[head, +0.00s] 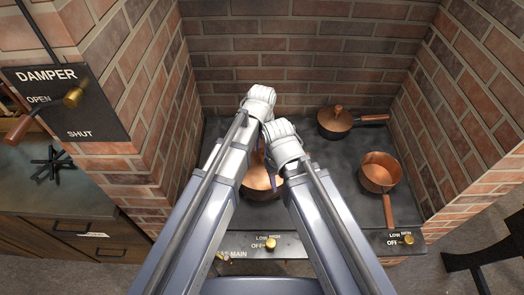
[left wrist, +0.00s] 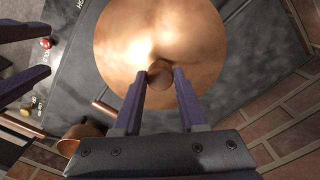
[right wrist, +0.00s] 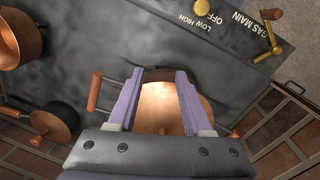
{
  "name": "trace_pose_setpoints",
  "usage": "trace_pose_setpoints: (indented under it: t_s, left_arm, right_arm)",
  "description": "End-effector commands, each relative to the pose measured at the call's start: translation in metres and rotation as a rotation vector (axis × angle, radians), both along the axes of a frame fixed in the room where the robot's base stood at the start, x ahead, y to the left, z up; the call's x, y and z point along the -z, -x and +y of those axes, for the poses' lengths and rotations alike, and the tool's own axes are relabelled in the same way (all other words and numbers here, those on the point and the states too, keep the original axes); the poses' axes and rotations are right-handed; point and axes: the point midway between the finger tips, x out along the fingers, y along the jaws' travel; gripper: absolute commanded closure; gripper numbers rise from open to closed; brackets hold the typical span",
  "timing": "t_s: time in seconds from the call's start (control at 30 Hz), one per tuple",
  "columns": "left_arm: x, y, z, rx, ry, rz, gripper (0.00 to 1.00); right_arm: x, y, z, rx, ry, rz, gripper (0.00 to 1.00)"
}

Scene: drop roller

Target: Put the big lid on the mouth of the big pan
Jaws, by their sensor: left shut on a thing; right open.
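The big lid is a wide copper disc (left wrist: 160,30) with a round knob (left wrist: 158,74), filling the top of the left wrist view. My left gripper (left wrist: 160,78) is shut on that knob. The lid also shows in the head view (head: 256,185), partly hidden by my arms, and in the right wrist view (right wrist: 160,105). The big pan is mostly hidden below the lid; a side handle (right wrist: 95,92) and a dark rim show in the right wrist view. I cannot tell whether lid and rim touch. My right gripper (right wrist: 163,74) is open, its fingers above the pan area.
A small open copper pan (head: 380,173) and a lidded dark pan (head: 336,122) stand on the right of the dark stove top (head: 340,180). Brick walls enclose the back and sides. Gas knobs (head: 270,244) line the front edge.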

Motion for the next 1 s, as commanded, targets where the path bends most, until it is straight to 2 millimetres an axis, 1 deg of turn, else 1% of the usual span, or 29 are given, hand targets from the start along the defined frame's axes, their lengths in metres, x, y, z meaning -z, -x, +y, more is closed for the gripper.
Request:
trace_pose_setpoints:
  t_s: [0.07, 0.23, 0.27, 0.5, 0.8, 1.0]
  left_arm:
    - [-0.001, 0.0, 0.0, 0.0, 0.0, 0.0, 1.0]
    - [0.005, 0.0, 0.0, 0.0, 0.0, 0.0, 1.0]
    - [0.003, 0.0, 0.0, 0.0, 0.0, 0.0, 0.56]
    - [0.003, 0.0, 0.0, 0.0, 0.0, 0.0, 0.29]
    - [0.002, 0.0, 0.0, 0.0, 0.0, 0.0, 0.29]
    - [-0.009, 0.0, 0.0, 0.0, 0.0, 0.0, 0.29]
  right_arm:
    - [-0.001, 0.0, 0.0, 0.0, 0.0, 0.0, 0.5]
    - [0.005, 0.0, 0.0, 0.0, 0.0, 0.0, 0.5]
    - [0.003, 0.0, 0.0, 0.0, 0.0, 0.0, 0.5]
    - [0.003, 0.0, 0.0, 0.0, 0.0, 0.0, 0.5]
    - [0.002, 0.0, 0.0, 0.0, 0.0, 0.0, 0.5]
    - [-0.009, 0.0, 0.0, 0.0, 0.0, 0.0, 0.5]
